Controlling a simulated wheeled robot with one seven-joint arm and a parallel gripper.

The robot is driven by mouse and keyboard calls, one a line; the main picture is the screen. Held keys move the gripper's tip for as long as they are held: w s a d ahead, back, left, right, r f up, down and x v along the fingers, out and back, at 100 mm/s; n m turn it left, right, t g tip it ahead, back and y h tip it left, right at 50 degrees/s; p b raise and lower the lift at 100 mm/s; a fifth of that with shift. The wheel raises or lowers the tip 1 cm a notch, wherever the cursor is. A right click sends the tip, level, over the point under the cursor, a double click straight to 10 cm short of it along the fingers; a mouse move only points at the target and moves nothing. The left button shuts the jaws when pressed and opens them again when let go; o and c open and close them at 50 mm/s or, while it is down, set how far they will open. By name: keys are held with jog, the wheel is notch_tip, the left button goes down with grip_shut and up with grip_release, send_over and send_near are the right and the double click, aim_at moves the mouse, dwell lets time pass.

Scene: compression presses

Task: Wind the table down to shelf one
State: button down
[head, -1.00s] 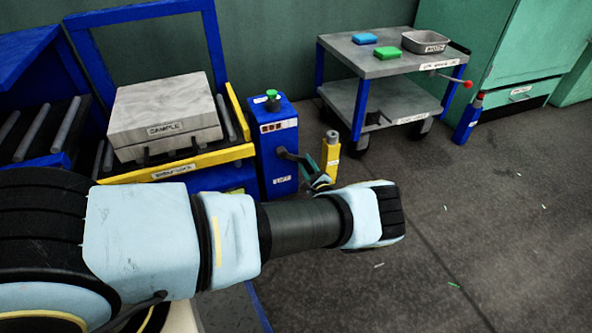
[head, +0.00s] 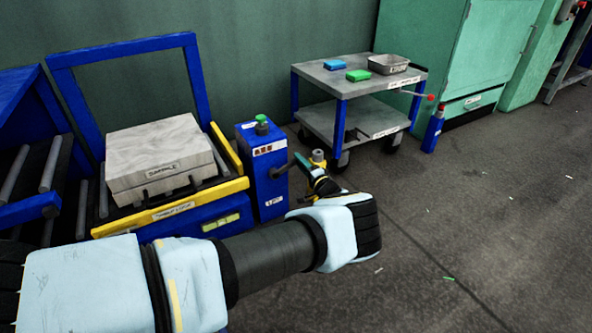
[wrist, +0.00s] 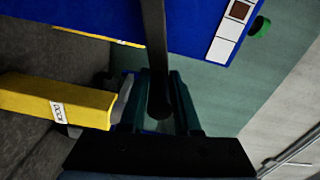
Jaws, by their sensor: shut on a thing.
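The lift table (head: 200,198) has a yellow front edge and stands at the left in the head view. A grey case labelled SAMPLE (head: 160,150) lies on it. The blue lift pedestal (head: 262,190), with a green button on top, stands just right of the table. A dark crank handle (head: 279,170) sticks out from its right side. My gripper (head: 304,163) is at the outer end of this handle. In the wrist view the dark handle (wrist: 155,45) runs down between the gripper's fingers (wrist: 160,105), which are shut on it. The pedestal's panel (wrist: 232,28) shows there at the upper right.
A yellow post (head: 318,156) stands close behind my gripper, also in the wrist view (wrist: 60,102). A grey cart (head: 350,78) carries blue and green blocks and a metal tray. A blue post (head: 433,133) stands beside it. The floor at right is mostly clear.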

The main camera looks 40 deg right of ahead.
aim_at(282, 149)
jog(key=r+n+p, duration=0.1)
jog(key=a+r+n+p, duration=0.1)
jog(key=r+p, duration=0.1)
jog(key=shift+r+n, duration=0.1)
jog(key=shift+n, duration=0.3)
jog(key=a+n+p, duration=0.1)
jog(key=a+r+n+p, duration=0.1)
jog(key=p, duration=0.1)
jog(key=a+r+n+p, duration=0.1)
jog(key=shift+w+n, duration=0.25)
jog(key=shift+n, duration=0.15)
jog(key=shift+a+p, duration=0.3)
jog(key=shift+p, duration=0.1)
jog(key=shift+w+a+f, duration=0.1)
jog(key=shift+a+f, duration=0.05)
jog(key=shift+a, duration=0.05)
jog(key=c, duration=0.7)
grip_release()
jog(key=shift+d, duration=0.15)
